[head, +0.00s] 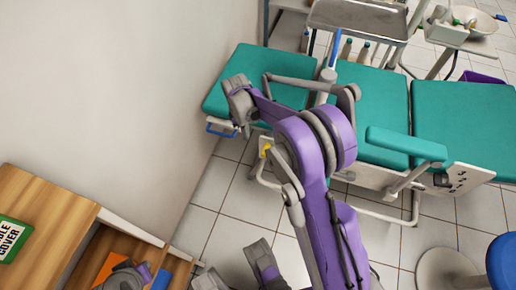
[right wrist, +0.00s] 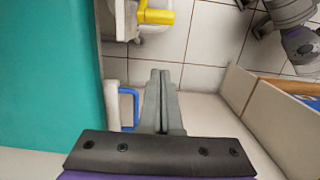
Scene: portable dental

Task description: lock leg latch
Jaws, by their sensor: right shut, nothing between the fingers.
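A blue handle (head: 220,131) sticks out below the left end of the green dental chair (head: 262,72). A yellow part (head: 266,149) sits on the chair's leg frame, lower and to the right. I cannot tell which of these is the leg latch. My right gripper (head: 245,128) is at the chair's left end, between the two. In the right wrist view its fingers (right wrist: 160,74) are shut and empty, just right of the blue handle (right wrist: 130,104). The yellow part (right wrist: 156,11) lies beyond the fingertips. Grey parts of my left arm show low; its fingers are unclear.
A wooden cabinet (head: 38,225) with an open drawer stands at the lower left, beside the wall. A blue stool (head: 502,262) is at the lower right. A metal tray (head: 358,18) is above the chair. Tiled floor (head: 232,210) is clear between cabinet and chair.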

